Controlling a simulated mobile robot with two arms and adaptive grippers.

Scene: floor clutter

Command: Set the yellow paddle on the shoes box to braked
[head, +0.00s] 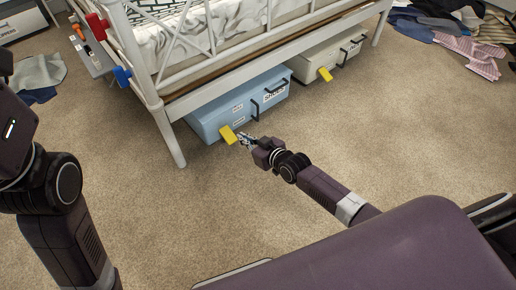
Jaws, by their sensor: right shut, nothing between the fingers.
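The blue shoes box (212,119) stands on the carpet, partly under the white bed frame. Its front carries a label reading SHOES, a dark handle and two small labels too small to read surely. The yellow paddle (228,134) sticks out at the box's lower left front corner, tilted. My right gripper (243,138) is shut and empty, its fingertips close beside the paddle's right side; I cannot tell whether they touch. My left arm shows at the left edge, but its gripper is out of view.
A pale box (312,66) with its own yellow paddle (325,74) stands farther right under the bed. The bed leg (168,136) is left of the shoes box. Clothes (465,45) lie at the upper right and grey cloth (40,72) at left. Carpet in front is clear.

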